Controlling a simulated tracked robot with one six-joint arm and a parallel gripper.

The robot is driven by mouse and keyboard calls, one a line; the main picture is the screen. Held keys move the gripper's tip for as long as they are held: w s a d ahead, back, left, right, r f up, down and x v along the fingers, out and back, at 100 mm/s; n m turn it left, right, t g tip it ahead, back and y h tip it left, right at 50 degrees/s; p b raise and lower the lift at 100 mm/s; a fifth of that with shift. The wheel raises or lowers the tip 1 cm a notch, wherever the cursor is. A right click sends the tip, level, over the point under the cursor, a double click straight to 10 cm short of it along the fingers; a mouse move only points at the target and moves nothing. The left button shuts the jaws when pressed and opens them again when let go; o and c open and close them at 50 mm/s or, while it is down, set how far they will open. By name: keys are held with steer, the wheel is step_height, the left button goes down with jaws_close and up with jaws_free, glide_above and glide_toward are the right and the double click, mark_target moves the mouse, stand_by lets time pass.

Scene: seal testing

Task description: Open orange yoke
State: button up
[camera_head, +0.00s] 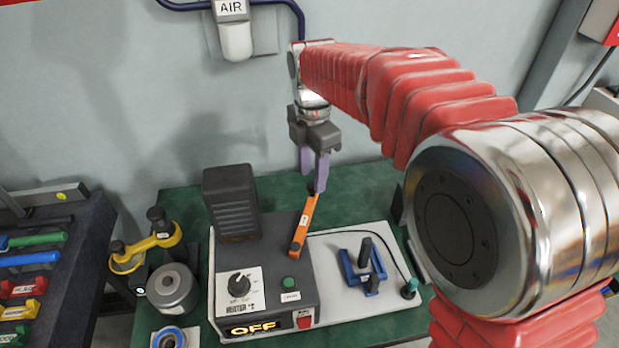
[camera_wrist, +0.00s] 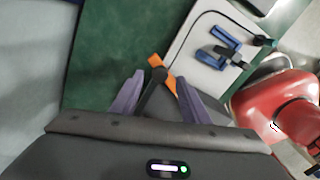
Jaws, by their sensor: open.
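The orange yoke (camera_head: 305,222) is a narrow orange bar at the right side of the dark heater unit (camera_head: 265,278), slanting up toward the back. My gripper (camera_head: 313,170) points down over its far end, with two purple fingers spread apart. In the wrist view, part of the orange yoke (camera_wrist: 156,61) shows just beyond the fingertips of my gripper (camera_wrist: 159,80). A black post or handle (camera_wrist: 153,90) stands between the fingers, with no clear sign of a grip. The fingers partly hide the yoke's far end.
A blue clamp (camera_head: 361,272) sits on the white plate (camera_head: 335,300) to the right, beside a thin cable. A yellow yoke (camera_head: 150,244) and a grey cylinder (camera_head: 172,287) stand to the left. A tool rack (camera_head: 75,270) is at far left. The green mat (camera_head: 350,185) is partly bare.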

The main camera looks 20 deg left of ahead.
step_height(320, 180, up, 11)
stand_by(0.4)
steer(key=shift+s, duration=0.1)
stand_by(0.3)
steer(key=s+d+f+m+t, duration=0.15)
steer(key=d+f+m, duration=0.6)
steer(key=m, duration=0.75)
steer(key=s+d+m+t, duration=0.1)
steer(key=s+d+m, duration=0.3)
steer(key=d, duration=0.5)
steer(key=s+d+m+t, duration=0.1)
steer(key=s+d+m, duration=0.4)
steer(key=d, duration=0.5)
steer(key=s+d+m+t, duration=0.2)
steer(key=s+d+m, duration=0.2)
steer(key=d, duration=0.5)
steer(key=shift+s+d+r+m, duration=0.15)
steer(key=shift+s+r+m, duration=0.25)
steer(key=shift+s, duration=0.8)
